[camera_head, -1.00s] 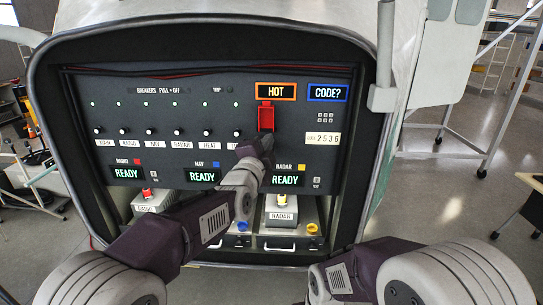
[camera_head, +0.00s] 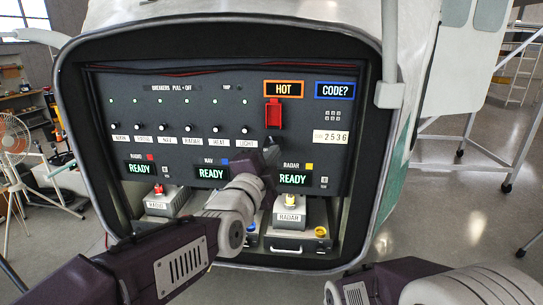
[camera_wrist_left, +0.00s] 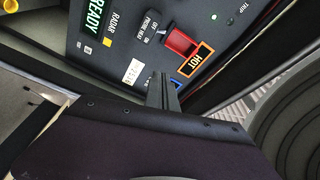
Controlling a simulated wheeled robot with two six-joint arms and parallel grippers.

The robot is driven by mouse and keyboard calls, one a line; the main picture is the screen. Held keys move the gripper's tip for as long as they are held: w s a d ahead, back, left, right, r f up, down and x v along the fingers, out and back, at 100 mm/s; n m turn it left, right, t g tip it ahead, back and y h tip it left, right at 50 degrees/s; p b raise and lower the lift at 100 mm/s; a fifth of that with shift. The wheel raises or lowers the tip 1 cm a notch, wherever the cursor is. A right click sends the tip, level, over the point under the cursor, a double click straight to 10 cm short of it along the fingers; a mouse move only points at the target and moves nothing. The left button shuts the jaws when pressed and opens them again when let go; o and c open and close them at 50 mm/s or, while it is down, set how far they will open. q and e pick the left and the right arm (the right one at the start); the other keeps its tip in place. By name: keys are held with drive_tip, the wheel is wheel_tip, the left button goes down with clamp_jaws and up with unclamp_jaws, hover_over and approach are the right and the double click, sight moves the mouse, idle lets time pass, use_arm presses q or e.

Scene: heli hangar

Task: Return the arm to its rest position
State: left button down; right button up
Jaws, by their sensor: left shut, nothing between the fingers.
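My left arm reaches in from the lower left of the head view. My left gripper (camera_head: 270,158) is in front of the panel, below the red guarded switch (camera_head: 273,114), with a small gap between them in the picture. In the left wrist view the gripper's fingers (camera_wrist_left: 162,92) are together with nothing between them. The red switch (camera_wrist_left: 181,44) is beyond them, beside the orange-framed HOT display (camera_wrist_left: 197,61). My right arm shows only in part at the lower right; its gripper is out of view.
The dark panel (camera_head: 210,115) is recessed inside a rounded bay frame. Below it stand the RADIO box (camera_head: 165,202) and the RADAR box (camera_head: 289,213), close to my left arm. A fan (camera_head: 12,150) stands at far left. Open floor (camera_head: 470,215) lies to the right.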

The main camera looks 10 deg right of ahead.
use_arm(q)
drive_tip(key=w+a+f+n+y, duration=0.1)
drive_tip(key=w+a+f+y, duration=0.15)
drive_tip(key=a, duration=0.45)
drive_tip(key=w+a+f+n+y, duration=0.2)
drive_tip(key=w+a+f, duration=0.15)
drive_tip(key=a, duration=0.25)
drive_tip(key=s+a+f+n+g+y, duration=0.35)
drive_tip(key=a+f, duration=0.45)
drive_tip(key=f, duration=0.5)
drive_tip(key=s+a+f+n+g, duration=0.5)
drive_tip(key=s+f, duration=0.4)
drive_tip(key=f, duration=0.4)
drive_tip(key=s+f+n+g, duration=0.3)
drive_tip(key=s+f+n, duration=0.1)
drive_tip(key=s, duration=0.4)
drive_tip(key=s+a+f+n+g, duration=0.1)
drive_tip(key=s+f+n+g, duration=0.3)
drive_tip(key=s, duration=0.4)
drive_tip(key=shift+s+a+n+y, duration=0.15)
drive_tip(key=shift+s+n+y, duration=0.15)
drive_tip(key=shift+n, duration=0.15)
